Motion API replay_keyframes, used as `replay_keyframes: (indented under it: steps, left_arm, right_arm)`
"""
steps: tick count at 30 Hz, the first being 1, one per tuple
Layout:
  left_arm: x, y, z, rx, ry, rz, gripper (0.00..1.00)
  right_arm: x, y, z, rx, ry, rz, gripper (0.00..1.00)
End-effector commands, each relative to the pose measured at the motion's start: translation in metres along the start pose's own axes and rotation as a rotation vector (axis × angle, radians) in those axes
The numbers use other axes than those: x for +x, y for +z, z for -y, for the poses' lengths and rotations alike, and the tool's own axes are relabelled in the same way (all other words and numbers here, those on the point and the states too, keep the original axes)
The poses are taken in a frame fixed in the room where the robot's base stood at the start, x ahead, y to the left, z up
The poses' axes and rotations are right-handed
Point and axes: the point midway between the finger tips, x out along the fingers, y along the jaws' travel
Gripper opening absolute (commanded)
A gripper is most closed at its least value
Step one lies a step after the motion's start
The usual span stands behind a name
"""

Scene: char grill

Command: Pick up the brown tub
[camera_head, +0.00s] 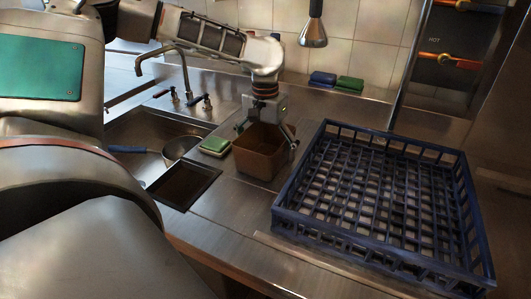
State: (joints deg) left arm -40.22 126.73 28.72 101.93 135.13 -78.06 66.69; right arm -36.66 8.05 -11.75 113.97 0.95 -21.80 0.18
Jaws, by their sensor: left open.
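The brown tub (257,164) stands upright on the steel counter, between the sink and a blue rack. My left gripper (266,133) comes down over the tub from above, its fingers spread open. One finger is by the tub's left rim and the other is by its right side. I cannot tell whether the fingers touch the tub. The gripper hides part of the tub's back rim and its opening. My right gripper is not in view.
A large blue dish rack (283,219) fills the counter at the right. A green sponge (215,146) lies left of the tub. The sink holds a blue-handled pan (177,150). A faucet (168,54) stands behind it. A sprayer (314,30) hangs above.

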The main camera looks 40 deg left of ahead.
Motion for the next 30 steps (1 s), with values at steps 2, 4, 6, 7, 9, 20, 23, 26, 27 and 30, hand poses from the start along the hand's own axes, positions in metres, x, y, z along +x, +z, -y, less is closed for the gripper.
replay_keyframes:
  steps: [2, 4, 6, 7, 9, 20, 23, 26, 27, 30]
  left_arm:
    - [0.000, 0.000, 0.000, 0.000, 0.000, 0.000, 0.95]
    - [0.000, 0.000, 0.000, 0.000, 0.000, 0.000, 0.77]
    - [0.000, 0.000, 0.000, 0.000, 0.000, 0.000, 0.58]
    - [0.000, 0.000, 0.000, 0.000, 0.000, 0.000, 0.55]
    - [0.000, 0.000, 0.000, 0.000, -0.001, 0.000, 0.55]
    - [-0.010, -0.001, 0.000, 0.000, 0.000, -0.002, 0.55]
    - [-0.026, -0.001, 0.000, 0.000, -0.002, -0.005, 0.55]
    - [-0.050, -0.002, 0.000, -0.001, 0.000, -0.008, 0.55]
    - [-0.061, -0.001, 0.000, -0.001, -0.001, -0.008, 0.55]
    - [-0.090, -0.002, 0.000, 0.000, -0.001, -0.009, 0.55]
  right_arm:
    - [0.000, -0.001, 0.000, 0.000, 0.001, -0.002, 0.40]
    - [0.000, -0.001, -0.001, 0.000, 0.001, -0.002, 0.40]
    - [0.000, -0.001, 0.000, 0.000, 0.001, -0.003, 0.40]
    - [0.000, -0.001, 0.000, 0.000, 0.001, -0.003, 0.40]
    - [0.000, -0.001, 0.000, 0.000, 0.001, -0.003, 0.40]
    - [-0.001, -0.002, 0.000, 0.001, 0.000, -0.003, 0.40]
    - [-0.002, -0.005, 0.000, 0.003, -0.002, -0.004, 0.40]
    - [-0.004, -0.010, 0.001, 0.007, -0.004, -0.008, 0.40]
    - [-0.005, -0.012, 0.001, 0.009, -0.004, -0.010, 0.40]
    - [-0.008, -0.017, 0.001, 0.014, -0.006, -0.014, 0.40]
